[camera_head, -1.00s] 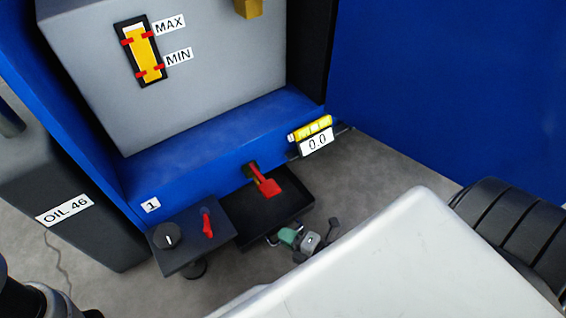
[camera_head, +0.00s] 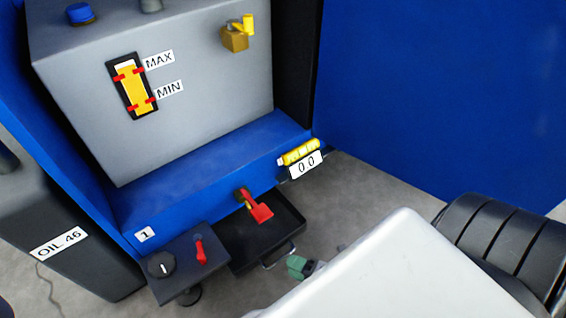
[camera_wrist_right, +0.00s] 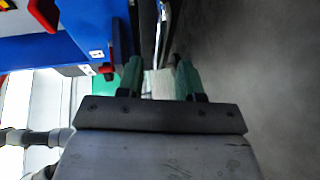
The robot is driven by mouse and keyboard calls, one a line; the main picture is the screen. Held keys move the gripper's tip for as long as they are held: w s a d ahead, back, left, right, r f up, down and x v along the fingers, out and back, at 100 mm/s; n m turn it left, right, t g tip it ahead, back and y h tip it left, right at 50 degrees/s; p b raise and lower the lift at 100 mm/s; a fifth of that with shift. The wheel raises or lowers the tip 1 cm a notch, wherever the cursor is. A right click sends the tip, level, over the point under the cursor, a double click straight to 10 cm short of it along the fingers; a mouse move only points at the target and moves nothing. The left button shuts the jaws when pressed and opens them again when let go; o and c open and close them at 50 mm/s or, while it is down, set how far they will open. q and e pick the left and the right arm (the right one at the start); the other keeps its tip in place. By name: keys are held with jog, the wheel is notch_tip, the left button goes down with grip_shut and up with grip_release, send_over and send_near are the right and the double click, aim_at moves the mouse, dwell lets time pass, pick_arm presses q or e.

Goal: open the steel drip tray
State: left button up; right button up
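The drip tray (camera_head: 236,258) is a dark, shallow, open-topped box at the front of the blue base, below a red-handled valve (camera_head: 259,211). Its inside shows from above. A thin metal bar handle (camera_head: 283,256) is on its front. My right gripper (camera_head: 301,267) shows as a green fingertip just beside the handle; my white arm hides the rest. In the right wrist view its two green fingers (camera_wrist_right: 159,82) are apart, with a thin light bar (camera_wrist_right: 160,35) ahead of them. Contact with the handle cannot be told. My left gripper is not in view.
A dark panel (camera_head: 185,272) with a black knob and red lever stands left of the tray. A dark OIL 46 box (camera_head: 75,265) is at left. Grey floor (camera_head: 365,190) is free to the right.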

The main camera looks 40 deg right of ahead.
jog(key=p+v, duration=0.1)
jog(key=v, duration=0.5)
jog(key=shift+w+p, duration=0.1)
jog(key=shift+p, duration=0.25)
